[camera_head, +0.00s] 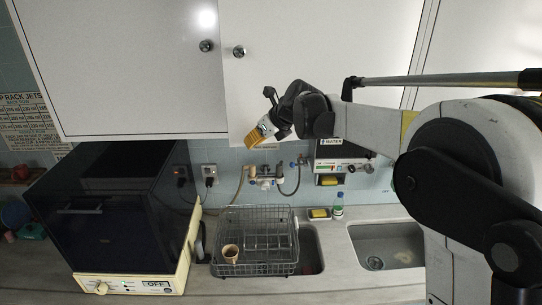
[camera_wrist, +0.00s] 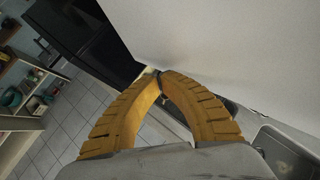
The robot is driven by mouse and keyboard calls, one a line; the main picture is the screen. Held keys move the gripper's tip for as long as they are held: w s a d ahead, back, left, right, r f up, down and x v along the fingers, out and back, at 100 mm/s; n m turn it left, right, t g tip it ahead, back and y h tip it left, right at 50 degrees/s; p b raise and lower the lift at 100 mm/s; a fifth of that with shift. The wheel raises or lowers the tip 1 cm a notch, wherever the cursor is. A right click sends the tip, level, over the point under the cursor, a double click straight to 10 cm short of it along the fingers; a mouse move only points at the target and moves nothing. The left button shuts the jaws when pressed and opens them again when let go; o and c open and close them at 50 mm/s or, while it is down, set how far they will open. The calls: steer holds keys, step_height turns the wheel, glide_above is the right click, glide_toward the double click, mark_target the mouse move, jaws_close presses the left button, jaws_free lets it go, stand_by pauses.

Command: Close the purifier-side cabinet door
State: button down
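The white upper cabinet door (camera_head: 325,40) on the purifier side fills the upper middle of the head view, with a round knob (camera_head: 239,51) near its left edge. Its lower left corner hangs slightly lower than the neighbouring door's edge, so it looks a little ajar; the exact gap is unclear. The wall purifier marked WATER (camera_head: 343,150) is below it, partly behind my arm.
The left cabinet door (camera_head: 120,70) looks flush. Below are a dark-fronted cream machine (camera_head: 110,215), a wire dish rack (camera_head: 255,240) with a cup (camera_head: 230,253), a sink (camera_head: 385,246), and a sponge and bottle. The wrist view shows tiled floor (camera_wrist: 75,100) and shelves at left.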

steer(key=w+a+r+m, duration=0.1)
steer(key=w, duration=0.9)
steer(key=shift+w+a+m+t+h+p, duration=0.3)
steer(key=shift+w+a+t+h+p, duration=0.05)
steer(key=shift+w+t+h+p, duration=0.05)
